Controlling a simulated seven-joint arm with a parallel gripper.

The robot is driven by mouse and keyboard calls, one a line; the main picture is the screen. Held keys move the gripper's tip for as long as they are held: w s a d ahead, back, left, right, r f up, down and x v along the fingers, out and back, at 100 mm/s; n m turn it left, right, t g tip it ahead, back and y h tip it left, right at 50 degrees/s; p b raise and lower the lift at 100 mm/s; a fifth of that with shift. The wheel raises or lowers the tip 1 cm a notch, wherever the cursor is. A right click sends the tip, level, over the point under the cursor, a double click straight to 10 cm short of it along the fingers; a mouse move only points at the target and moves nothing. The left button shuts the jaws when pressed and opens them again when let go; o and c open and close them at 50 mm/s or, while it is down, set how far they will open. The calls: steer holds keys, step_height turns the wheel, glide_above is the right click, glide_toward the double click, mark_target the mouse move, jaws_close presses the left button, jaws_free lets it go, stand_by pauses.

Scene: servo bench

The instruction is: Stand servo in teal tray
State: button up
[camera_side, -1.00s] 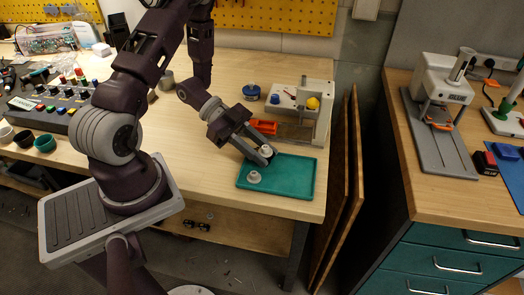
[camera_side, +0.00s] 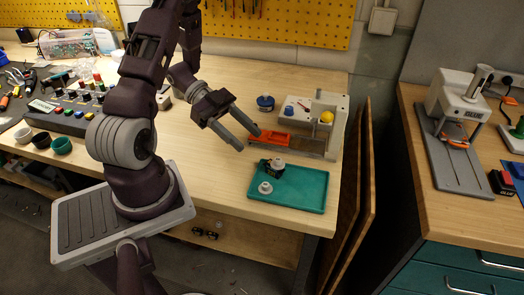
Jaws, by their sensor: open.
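The servo (camera_side: 275,170) is a small dark block with a pale round top. It stands, apparently upright, inside the teal tray (camera_side: 305,190) near its left end. A pale round part (camera_side: 265,188) lies in the tray in front of it. My gripper (camera_side: 249,141) is open and empty, above and to the left of the servo and apart from it. Its two grey fingers point down and right. The servo's underside is hidden.
Behind the tray are an orange tray (camera_side: 272,138) and a pale fixture (camera_side: 330,112) with a yellow knob. A blue round item (camera_side: 265,102) stands farther back. Cups and a control box (camera_side: 75,112) are at left. Bare bench lies left of the tray.

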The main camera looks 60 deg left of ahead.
steer(key=shift+w+a+r+y, duration=0.1)
steer(key=shift+a+r+y, duration=0.1)
steer(key=shift+a, duration=0.2)
steer(key=shift+w+a+r+y, duration=0.1)
steer(key=shift+a+r+y, duration=0.1)
steer(key=shift+a, duration=0.2)
steer(key=w+a+r+t+y, duration=0.3)
steer(key=w+y, duration=0.3)
steer(key=w, duration=0.5)
steer(key=w+a+r+n+t+y, duration=0.1)
steer(key=w+r+n+t+y, duration=0.25)
steer(key=r+n+y, duration=0.6)
steer(key=s+d+r+n+g+h, duration=0.2)
steer(key=s+d, duration=0.6)
steer(key=s, duration=0.4)
steer(key=s+d+r+n+g+h, duration=0.1)
steer(key=s+d+g, duration=0.3)
steer(key=s+d, duration=0.5)
steer(key=s+r+n, duration=0.1)
steer(key=s, duration=0.3)
steer(key=shift+d+r+h, duration=0.25)
steer(key=shift+d+h, duration=0.05)
steer(key=shift+h, duration=0.05)
